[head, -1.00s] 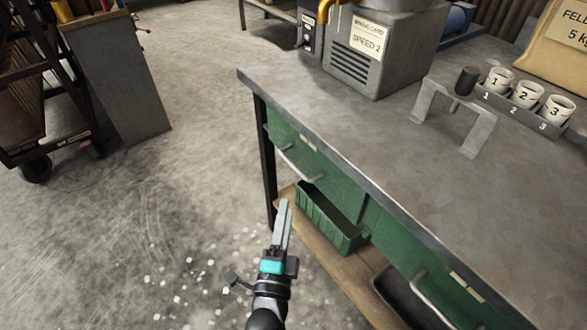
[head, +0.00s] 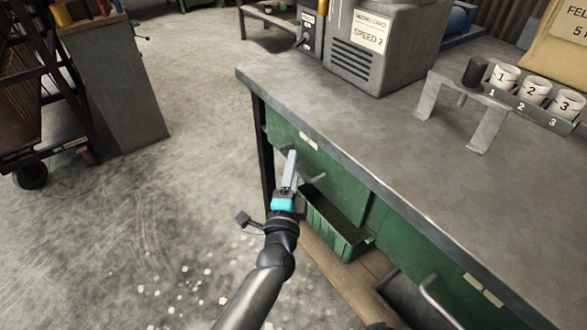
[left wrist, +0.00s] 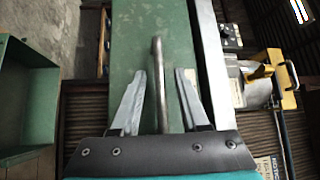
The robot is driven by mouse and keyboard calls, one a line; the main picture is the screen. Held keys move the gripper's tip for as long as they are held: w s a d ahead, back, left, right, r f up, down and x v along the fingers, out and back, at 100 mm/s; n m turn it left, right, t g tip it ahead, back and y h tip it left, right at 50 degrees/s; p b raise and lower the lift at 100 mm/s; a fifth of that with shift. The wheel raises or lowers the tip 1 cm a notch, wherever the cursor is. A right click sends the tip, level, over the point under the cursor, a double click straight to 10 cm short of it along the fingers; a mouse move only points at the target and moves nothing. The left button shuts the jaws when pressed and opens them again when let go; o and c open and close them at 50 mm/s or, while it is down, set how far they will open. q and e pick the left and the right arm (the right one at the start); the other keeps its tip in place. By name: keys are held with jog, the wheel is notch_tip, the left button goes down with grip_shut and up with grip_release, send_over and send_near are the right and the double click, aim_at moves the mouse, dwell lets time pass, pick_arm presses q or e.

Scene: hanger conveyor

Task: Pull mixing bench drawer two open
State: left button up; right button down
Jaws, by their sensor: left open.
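The mixing bench (head: 400,150) has two green drawer fronts below its grey top. The left drawer (head: 338,178) has a bar handle (head: 317,177) and a small pale label too small to read. The right drawer (head: 405,240) has its own handle (head: 428,290) and a label, also unreadable. Both look closed. My left gripper (head: 291,156) is open at the left drawer's handle and partly hides it. In the left wrist view the handle (left wrist: 160,100) stands between the two open fingers (left wrist: 160,74), with gaps on both sides. My right gripper is out of view.
A green bin (head: 340,235) sits on the wooden lower shelf (head: 335,278) under the left drawer. On the bench top are a grey machine (head: 372,60), a metal stand (head: 465,95) and numbered cups (head: 535,92). The floor left of the bench is open.

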pick_arm(q)
jog(key=shift+w, duration=0.3)
grip_shut()
dwell(0.3)
dwell(1.1)
